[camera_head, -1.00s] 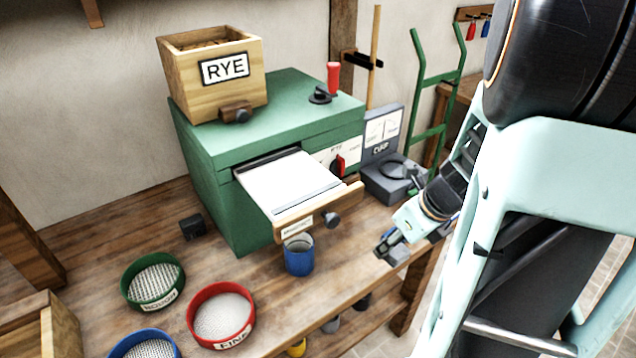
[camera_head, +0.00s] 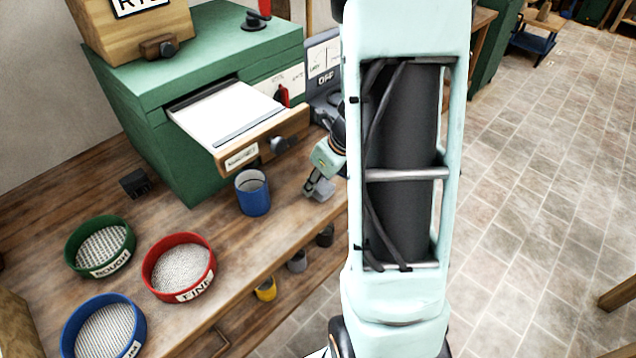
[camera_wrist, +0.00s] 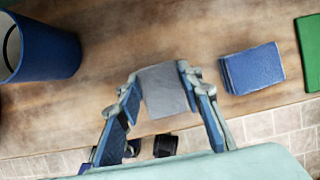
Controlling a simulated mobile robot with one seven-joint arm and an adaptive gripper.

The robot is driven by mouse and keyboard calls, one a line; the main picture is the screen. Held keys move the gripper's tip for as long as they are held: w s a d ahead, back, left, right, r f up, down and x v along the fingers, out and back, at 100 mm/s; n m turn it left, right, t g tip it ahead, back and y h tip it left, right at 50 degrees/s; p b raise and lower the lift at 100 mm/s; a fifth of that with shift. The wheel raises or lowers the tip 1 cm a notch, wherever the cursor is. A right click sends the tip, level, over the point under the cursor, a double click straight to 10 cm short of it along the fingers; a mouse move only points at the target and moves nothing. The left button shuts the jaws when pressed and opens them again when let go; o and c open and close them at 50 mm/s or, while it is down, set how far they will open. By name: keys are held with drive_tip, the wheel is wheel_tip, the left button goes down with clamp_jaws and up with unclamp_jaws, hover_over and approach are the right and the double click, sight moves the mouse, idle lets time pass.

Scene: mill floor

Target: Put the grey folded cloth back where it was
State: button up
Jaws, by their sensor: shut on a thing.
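The grey folded cloth (camera_wrist: 165,92) is between the two fingers of my gripper (camera_wrist: 162,78) in the wrist view, and the gripper is shut on it. In the head view, my gripper (camera_head: 312,188) and the grey cloth (camera_head: 323,191) are at the bench's front edge, right of the blue mug (camera_head: 252,193). I cannot tell whether the cloth touches the bench. In the wrist view, a blue folded cloth (camera_wrist: 252,68) lies just right of the grey one, apart from it. A green cloth (camera_wrist: 311,52) lies farther right. My arm hides this part of the bench in the head view.
The blue mug also shows in the wrist view (camera_wrist: 45,50). The green mill's drawer (camera_head: 262,142) stands open above the bench. Green (camera_head: 99,246), red (camera_head: 179,267) and blue (camera_head: 103,327) sieves stand at left. Several cups sit below the bench top.

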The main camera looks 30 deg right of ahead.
drive_tip(key=o, duration=0.7)
drive_tip(key=shift+f, duration=0.15)
drive_tip(key=shift+c, duration=0.2)
drive_tip(key=o, duration=0.4)
drive_tip(key=shift+o, duration=0.2)
drive_tip(key=p+v, duration=0.5)
drive_tip(key=v, duration=0.7)
drive_tip(key=shift+r, duration=0.3)
drive_tip(key=shift+w, duration=0.1)
